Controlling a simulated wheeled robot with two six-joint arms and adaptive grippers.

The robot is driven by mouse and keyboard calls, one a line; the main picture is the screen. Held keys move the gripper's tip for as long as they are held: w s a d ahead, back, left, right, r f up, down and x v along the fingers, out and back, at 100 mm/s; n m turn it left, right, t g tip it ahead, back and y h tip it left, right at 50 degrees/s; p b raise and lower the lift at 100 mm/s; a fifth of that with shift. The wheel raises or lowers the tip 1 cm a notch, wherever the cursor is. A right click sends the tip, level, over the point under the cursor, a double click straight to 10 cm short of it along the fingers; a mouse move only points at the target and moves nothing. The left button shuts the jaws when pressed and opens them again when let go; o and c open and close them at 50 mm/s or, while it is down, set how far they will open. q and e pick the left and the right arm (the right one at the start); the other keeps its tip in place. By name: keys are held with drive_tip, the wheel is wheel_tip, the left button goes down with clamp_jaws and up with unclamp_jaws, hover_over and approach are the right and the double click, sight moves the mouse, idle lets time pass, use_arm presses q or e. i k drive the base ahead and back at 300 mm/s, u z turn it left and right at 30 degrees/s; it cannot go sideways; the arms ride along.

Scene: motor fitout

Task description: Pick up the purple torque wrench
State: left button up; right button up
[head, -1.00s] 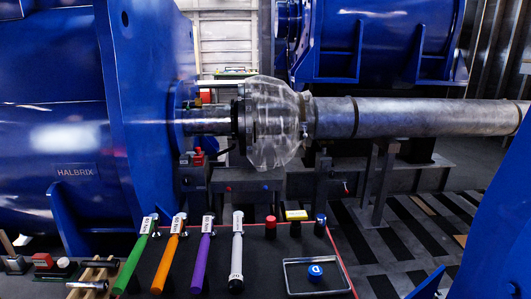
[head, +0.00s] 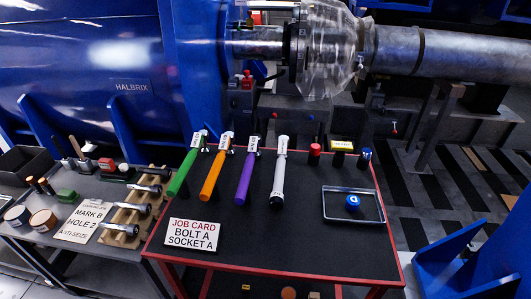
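The purple torque wrench (head: 245,178) rests on the dark table with a red edge (head: 300,240), with its handle toward me and its light head with a label at the far end. It is between the orange wrench (head: 215,176) on its left and the white wrench (head: 279,175) on its right. A green wrench (head: 187,165) is farther left. Nothing covers the purple wrench. Neither of my grippers is in the head view.
A job card (head: 192,235) lies at the table's front left. A metal tray (head: 338,219) with a blue round piece (head: 352,202) is at the right. A side bench (head: 88,257) holds sockets on a wooden rack (head: 118,238). The blue motor (head: 85,85) stands behind. The table's front middle is clear.

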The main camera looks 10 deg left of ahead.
sight(256, 139)
drive_tip(key=z, duration=1.95)
drive_tip(key=k, duration=0.85)
drive_tip(key=u, duration=0.95)
drive_tip(key=i, duration=0.5)
